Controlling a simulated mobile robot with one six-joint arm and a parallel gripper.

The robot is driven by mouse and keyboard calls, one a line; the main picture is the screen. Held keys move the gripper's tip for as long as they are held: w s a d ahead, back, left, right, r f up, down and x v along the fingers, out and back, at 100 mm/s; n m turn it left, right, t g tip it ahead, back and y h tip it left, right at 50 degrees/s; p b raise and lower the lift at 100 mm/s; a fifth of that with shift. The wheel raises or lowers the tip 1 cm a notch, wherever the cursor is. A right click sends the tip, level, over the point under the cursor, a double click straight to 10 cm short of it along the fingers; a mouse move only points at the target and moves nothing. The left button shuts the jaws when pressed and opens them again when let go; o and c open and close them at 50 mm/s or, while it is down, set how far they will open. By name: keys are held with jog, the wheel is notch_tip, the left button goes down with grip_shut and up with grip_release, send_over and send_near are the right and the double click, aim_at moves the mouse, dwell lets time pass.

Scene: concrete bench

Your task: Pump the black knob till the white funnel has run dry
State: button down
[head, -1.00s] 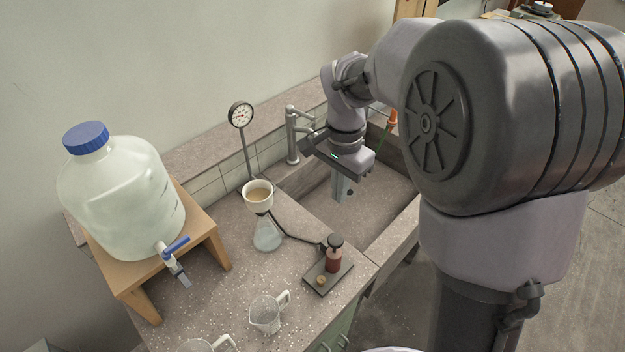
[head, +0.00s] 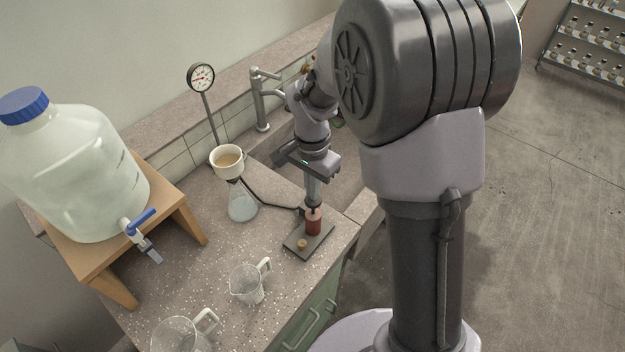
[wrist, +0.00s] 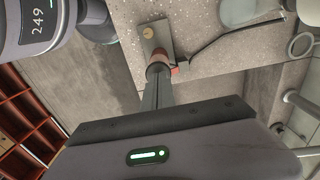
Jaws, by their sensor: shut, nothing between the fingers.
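The white funnel (head: 227,165) sits upright on a clear flask (head: 242,204) and holds tan liquid. A dark hose runs from the flask area to the hand pump. The pump has a red-brown body (head: 313,224) on a dark base plate (head: 300,243); it also shows in the wrist view (wrist: 160,57). My gripper (head: 313,203) is shut and empty, pointing down right over the top of the pump. Its fingertips (wrist: 158,72) mostly hide the black knob (head: 312,212). I cannot tell whether they touch it.
A gauge (head: 201,78) stands on a stem behind the funnel. A large jug (head: 75,175) with a blue tap stands on a wooden stand (head: 185,215) at left. Two clear pitchers (head: 248,285) (head: 183,337) are at the front. A faucet (head: 262,100) and sink lie behind my arm.

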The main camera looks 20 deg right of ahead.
jog(key=shift+f, duration=0.25)
notch_tip(320, 180, down, 4)
jog(key=b, duration=0.3)
jog(key=shift+f, duration=0.2)
jog(key=shift+s+r, duration=0.15)
notch_tip(320, 180, up, 14)
jog(key=p, duration=0.7)
jog(key=shift+w+r, duration=0.2)
jog(key=shift+w, duration=0.1)
dwell(0.4)
